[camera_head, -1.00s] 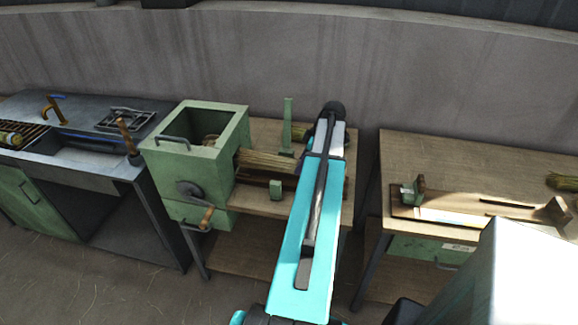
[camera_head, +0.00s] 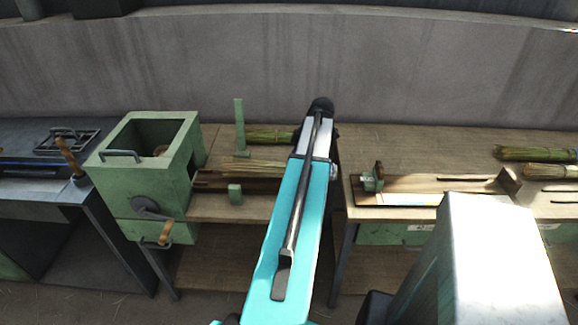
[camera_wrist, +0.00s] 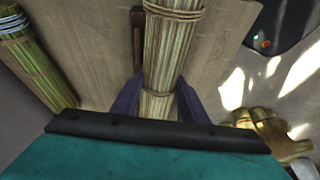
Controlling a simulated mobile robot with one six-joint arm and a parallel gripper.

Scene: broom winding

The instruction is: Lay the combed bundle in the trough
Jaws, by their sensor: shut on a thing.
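In the wrist view, my gripper (camera_wrist: 158,96) is shut around a straw bundle (camera_wrist: 172,52), one finger on each side. The bundle runs up and out of the picture, with pale ties across it. In the head view, my arm hides the gripper. A straw bundle (camera_head: 252,169) reaches from beside the green box towards my arm; I cannot tell if it is the held one. A low wooden trough (camera_head: 425,187) with a green end block (camera_head: 372,179) sits on the right table.
The green crank box (camera_head: 150,165) and an upright green post (camera_head: 239,125) stand left of my arm. Another bundle (camera_head: 268,136) lies behind; more (camera_head: 530,154) lie at the far right. The wrist view shows a tied bundle (camera_wrist: 32,58) and a glove (camera_wrist: 265,130).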

